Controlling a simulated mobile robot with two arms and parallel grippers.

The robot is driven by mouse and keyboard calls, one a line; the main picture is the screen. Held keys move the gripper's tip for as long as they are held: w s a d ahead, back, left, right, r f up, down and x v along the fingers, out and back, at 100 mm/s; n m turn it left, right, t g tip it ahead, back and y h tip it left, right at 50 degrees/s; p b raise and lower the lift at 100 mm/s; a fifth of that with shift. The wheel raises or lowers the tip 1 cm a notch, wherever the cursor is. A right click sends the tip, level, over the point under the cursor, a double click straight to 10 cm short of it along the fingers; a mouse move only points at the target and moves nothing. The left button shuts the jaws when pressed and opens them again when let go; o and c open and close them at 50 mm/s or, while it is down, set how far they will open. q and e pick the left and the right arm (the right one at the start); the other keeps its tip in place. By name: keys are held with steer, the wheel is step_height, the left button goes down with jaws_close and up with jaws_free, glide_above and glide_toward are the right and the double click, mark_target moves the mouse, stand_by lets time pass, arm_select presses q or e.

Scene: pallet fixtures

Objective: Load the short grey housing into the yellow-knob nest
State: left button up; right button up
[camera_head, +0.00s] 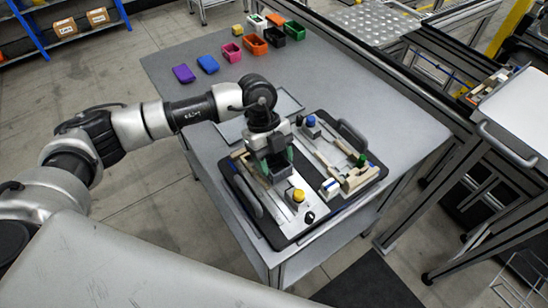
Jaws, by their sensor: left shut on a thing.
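My left gripper (278,170) points down over the left part of the black-edged pallet (270,229). It is shut on a small grey piece, which looks like the short grey housing (282,174); the gripper hides most of it. The yellow knob (298,195) stands just to the right of and nearer than the gripper. Its nest is partly hidden by the gripper, and I cannot tell whether the housing touches it. My right gripper is out of view.
The pallet also carries a blue knob (311,121), a green knob (362,160), beige blocks (360,178) and raised handles at its sides. The table's right side (415,135) is clear.

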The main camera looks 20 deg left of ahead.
arm_select(q)
steer(key=shift+f, duration=0.35)
steer(key=shift+f+b, duration=0.6)
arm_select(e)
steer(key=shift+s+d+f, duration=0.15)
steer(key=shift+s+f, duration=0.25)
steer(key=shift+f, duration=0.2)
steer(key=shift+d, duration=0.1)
arm_select(q)
steer(key=o, duration=1)
steer(key=shift+o, duration=0.2)
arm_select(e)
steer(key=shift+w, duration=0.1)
